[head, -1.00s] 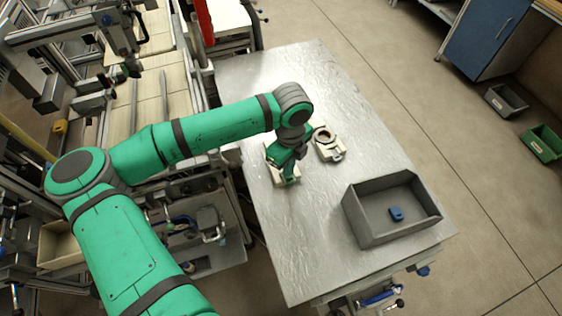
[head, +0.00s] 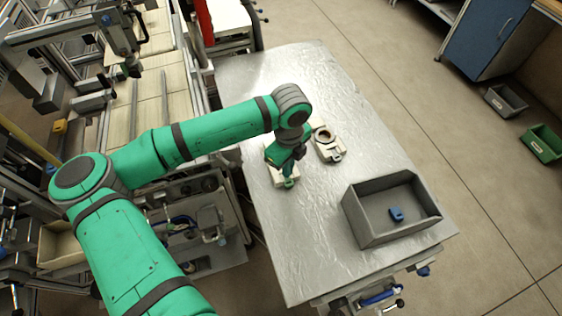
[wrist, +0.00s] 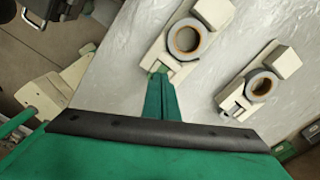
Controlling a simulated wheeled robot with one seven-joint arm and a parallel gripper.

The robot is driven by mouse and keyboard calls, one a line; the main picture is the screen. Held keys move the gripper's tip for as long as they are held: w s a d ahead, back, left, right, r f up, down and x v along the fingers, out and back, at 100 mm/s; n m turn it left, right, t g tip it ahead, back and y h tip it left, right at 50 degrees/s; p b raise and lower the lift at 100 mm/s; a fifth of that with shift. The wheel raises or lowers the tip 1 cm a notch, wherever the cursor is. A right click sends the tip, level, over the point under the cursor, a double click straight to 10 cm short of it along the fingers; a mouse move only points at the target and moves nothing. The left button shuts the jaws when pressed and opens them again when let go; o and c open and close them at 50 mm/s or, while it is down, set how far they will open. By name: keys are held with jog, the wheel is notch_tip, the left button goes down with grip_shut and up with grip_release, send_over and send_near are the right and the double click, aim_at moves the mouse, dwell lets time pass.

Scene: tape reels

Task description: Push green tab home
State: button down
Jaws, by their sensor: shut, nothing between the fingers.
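In the wrist view a pale fixture with a tape reel (wrist: 187,39) lies beyond my fingers. In the head view the green tab (head: 289,183) shows just below my gripper (head: 286,172), which hides most of that fixture. How far in the tab sits is not clear.
A second pale fixture with a reel (head: 325,138) and a dark tab lies to the right; it also shows in the wrist view (wrist: 260,86). A grey bin (head: 370,232) holding a blue part (head: 397,214) stands near the front. The metal table (head: 300,240) is otherwise clear.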

notch_tip(320, 180, up, 7)
jog(key=shift+d+f, duration=0.15)
jog(key=shift+f, duration=0.05)
dwell(0.4)
jog(key=shift+w, duration=0.15)
